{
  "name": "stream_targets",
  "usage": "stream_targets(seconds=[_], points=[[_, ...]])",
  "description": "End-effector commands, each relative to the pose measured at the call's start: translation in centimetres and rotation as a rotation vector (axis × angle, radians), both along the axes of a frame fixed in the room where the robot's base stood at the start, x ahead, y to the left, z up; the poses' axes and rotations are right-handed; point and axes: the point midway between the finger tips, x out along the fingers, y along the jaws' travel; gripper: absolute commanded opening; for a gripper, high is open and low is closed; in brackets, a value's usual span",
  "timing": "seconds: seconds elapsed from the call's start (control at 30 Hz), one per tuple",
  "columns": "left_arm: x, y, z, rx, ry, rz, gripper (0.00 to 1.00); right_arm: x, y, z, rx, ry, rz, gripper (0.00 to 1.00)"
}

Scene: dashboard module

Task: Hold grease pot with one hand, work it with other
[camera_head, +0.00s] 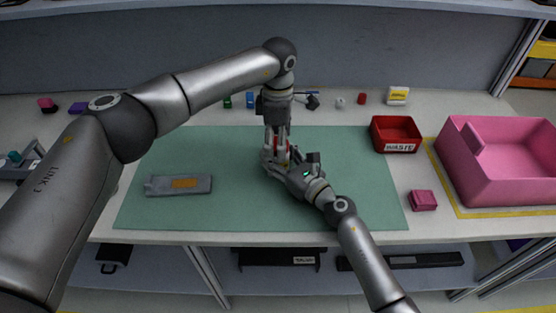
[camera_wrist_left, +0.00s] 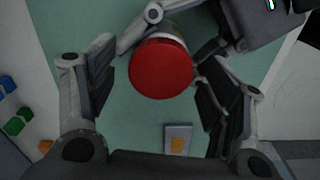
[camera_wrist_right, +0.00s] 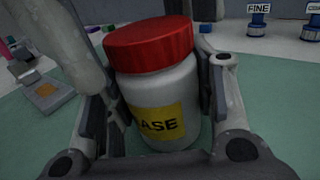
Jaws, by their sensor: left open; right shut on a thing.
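The grease pot is a white jar with a red lid and a yellow label, upright in the right wrist view (camera_wrist_right: 165,85). My right gripper (camera_wrist_right: 160,100) is shut on its body, with a finger on each side. My left gripper (camera_wrist_left: 155,95) is open above the pot and points down. In the left wrist view the red lid (camera_wrist_left: 160,68) lies between its spread fingers, toward the top of the picture. In the head view both grippers meet over the green mat, my right gripper (camera_head: 284,163) low and my left gripper (camera_head: 277,140) above it, mostly hiding the pot.
A grey module with an orange patch (camera_head: 184,184) lies on the green mat (camera_head: 235,212) at left. A red waste bin (camera_head: 397,135), a pink crate (camera_head: 500,180) and a pink block (camera_head: 423,200) are at right. Several small items line the back. The mat's front is clear.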

Motion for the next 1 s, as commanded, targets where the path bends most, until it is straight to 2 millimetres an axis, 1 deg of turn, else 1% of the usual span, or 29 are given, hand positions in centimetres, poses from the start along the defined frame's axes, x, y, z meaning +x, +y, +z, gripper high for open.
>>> stream_targets(seconds=[0.13, 0.23, 0.37, 0.5, 0.6, 0.7, 0.83, 1.0], points=[[0.0, 0.0, 0.4, 0.000, -0.001, 0.000, 0.73, 0.0, 0.0, 0.0, -0.001, 0.001, 0.000, 0.00], [0.0, 0.0, 1.5, 0.000, -0.001, 0.000, 0.73, 0.0, 0.0, 0.0, -0.001, 0.001, 0.000, 0.00], [0.1, 0.0, 4.1, 0.000, -0.004, 0.000, 0.73, 0.0, 0.0, 0.0, -0.001, 0.001, 0.000, 0.00], [0.1, 0.0, 7.2, -0.001, -0.004, 0.000, 0.73, 0.0, 0.0, -0.1, -0.001, 0.001, 0.000, 0.00], [0.1, 0.0, 9.1, 0.000, -0.003, 0.000, 0.73, 0.0, 0.0, -0.1, -0.001, 0.001, 0.000, 0.00], [0.1, 0.0, 10.6, 0.000, -0.002, 0.001, 0.73, 0.0, 0.0, -0.1, -0.001, 0.001, 0.000, 0.00], [0.0, 0.0, 11.7, 0.000, 0.000, 0.000, 0.73, 0.0, 0.0, -0.1, -0.001, 0.001, 0.000, 0.00], [0.0, 0.0, 12.0, 0.000, 0.001, -0.001, 0.73, 0.0, 0.0, -0.1, -0.001, 0.001, 0.000, 0.00]])
